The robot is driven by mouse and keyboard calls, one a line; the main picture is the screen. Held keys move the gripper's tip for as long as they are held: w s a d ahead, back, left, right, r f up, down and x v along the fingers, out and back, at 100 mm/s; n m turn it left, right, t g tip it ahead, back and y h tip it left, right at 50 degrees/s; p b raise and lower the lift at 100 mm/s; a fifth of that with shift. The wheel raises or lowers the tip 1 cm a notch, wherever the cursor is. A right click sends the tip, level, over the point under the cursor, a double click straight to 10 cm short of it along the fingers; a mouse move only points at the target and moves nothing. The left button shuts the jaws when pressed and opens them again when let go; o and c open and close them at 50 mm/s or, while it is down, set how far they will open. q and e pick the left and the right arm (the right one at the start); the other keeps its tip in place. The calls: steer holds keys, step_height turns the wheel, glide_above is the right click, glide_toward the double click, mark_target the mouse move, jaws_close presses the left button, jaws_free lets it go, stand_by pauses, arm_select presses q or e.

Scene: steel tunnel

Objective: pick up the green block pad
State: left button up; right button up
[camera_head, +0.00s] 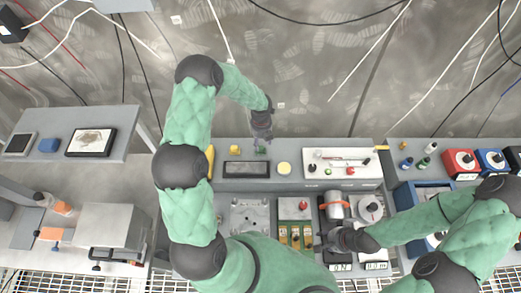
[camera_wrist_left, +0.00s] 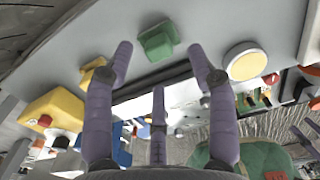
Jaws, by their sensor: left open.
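The green block pad (camera_wrist_left: 157,41) sits on the grey shelf, just beyond and roughly between the fingertips of my left gripper (camera_wrist_left: 160,62) in the left wrist view. The fingers are spread and nothing is between them. In the head view my left gripper (camera_head: 261,138) hangs over the back shelf, and a bit of the green pad (camera_head: 260,150) shows at its tips, mostly hidden. My right gripper (camera_head: 343,240) is over the lower bench near an orange-and-silver cylinder; its fingers are too unclear to tell their state.
A dark framed panel (camera_head: 246,169) lies in front of the pad. A yellow piece (camera_head: 234,149) stands to its left and a pale yellow disc (camera_head: 284,168) to its right. A white tray (camera_head: 343,158) with small parts is further right.

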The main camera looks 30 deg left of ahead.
mark_target(261, 147)
arm_select(q)
step_height(261, 147, down, 5)
steer(key=shift+s+a+p, duration=0.1)
steer(key=shift+s+p, duration=0.05)
steer(key=shift+p, duration=0.2)
steer(key=c, duration=1.1)
